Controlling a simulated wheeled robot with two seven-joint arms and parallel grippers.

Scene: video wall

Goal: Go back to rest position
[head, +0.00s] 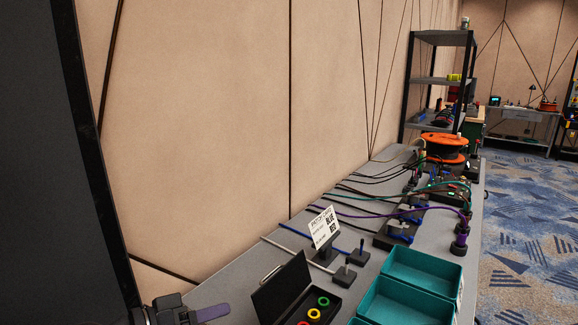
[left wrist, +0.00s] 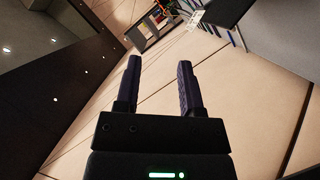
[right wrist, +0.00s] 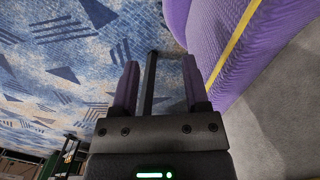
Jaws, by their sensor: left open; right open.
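My right gripper is outside the head view. In the right wrist view my right gripper (right wrist: 160,68) has its purple fingers apart over the blue patterned carpet (right wrist: 60,70). A thin dark bar shows behind the gap; I see nothing gripped.
The grey table (head: 236,278) carries an open black case (head: 282,288) with coloured rings, a sign card (head: 323,227), teal bins (head: 405,299), cables and an orange reel (head: 444,140). A dark panel (head: 50,160) stands at left. Carpet at right is open.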

